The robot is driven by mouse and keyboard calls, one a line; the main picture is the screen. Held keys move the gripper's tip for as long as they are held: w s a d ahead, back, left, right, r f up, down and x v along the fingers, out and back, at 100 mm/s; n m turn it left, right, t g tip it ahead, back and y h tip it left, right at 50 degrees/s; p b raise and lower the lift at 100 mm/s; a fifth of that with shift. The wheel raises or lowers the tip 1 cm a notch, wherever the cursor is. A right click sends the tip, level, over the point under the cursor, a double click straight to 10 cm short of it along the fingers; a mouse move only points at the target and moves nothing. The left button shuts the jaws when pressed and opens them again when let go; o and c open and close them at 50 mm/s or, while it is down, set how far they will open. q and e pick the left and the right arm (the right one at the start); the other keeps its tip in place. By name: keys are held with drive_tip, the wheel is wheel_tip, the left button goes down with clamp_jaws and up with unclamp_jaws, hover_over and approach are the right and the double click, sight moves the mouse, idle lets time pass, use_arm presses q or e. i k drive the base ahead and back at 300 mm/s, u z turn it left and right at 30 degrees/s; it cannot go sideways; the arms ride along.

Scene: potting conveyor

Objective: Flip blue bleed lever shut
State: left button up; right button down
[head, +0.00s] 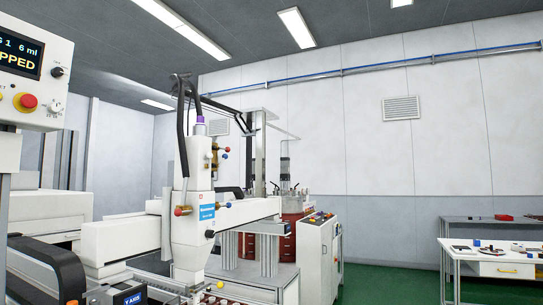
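A white dispensing head (196,215) stands upright on the gantry in the middle of the head view. Small coloured knobs sit on its sides. A blue one (215,147) is at the upper right of the head, close to a red one (227,149). Another blue one (228,204) sticks out lower on the right side. They are too small to tell which is the bleed lever or whether it is open or shut. Neither of my grippers is in view.
A control panel (32,75) with a red stop button (26,101) hangs close at the upper left. A white gantry beam (122,238) crosses the lower left. A white cabinet (320,262) stands behind on the right. Green floor (385,285) is clear before a white table (500,266).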

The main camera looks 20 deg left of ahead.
sight(225, 156)
drive_tip(key=u, duration=0.05)
drive_tip(key=i, duration=0.6)
drive_tip(key=u, duration=0.6)
drive_tip(key=i, duration=0.45)
drive_tip(key=u, duration=0.5)
